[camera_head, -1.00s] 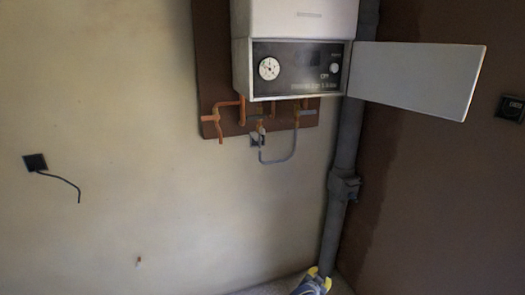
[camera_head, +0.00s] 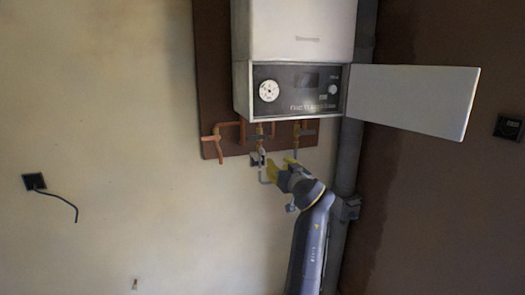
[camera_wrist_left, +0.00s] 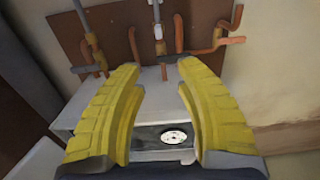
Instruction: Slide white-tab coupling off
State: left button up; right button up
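The white-tab coupling (camera_wrist_left: 158,32) appears as a small white piece on the middle pipe, beyond my fingertips in the left wrist view. In the head view a small pale piece (camera_head: 261,150) on the pipe under the boiler looks like the same coupling. My left gripper (camera_head: 281,165) is below and to the right of it. In the left wrist view its two yellow fingers (camera_wrist_left: 160,66) are spread wide, with nothing between them. The coupling and gripper look apart. The gripper covers part of the grey looped hose in the head view. My right gripper is not in view.
The white boiler (camera_head: 300,32) hangs above, its front flap (camera_head: 412,100) open to the right. Copper pipes (camera_head: 222,135) come down on both sides of the coupling. A grey vertical duct (camera_head: 350,150) stands to the right. The wall at left is mostly clear.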

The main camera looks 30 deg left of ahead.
aim_at(264, 150)
pick_arm(q)
jog(key=x, duration=1.7)
jog(key=shift+w+a, duration=0.1)
jog(key=shift+w, duration=0.1)
jog(key=shift+c, duration=0.2)
grip_shut()
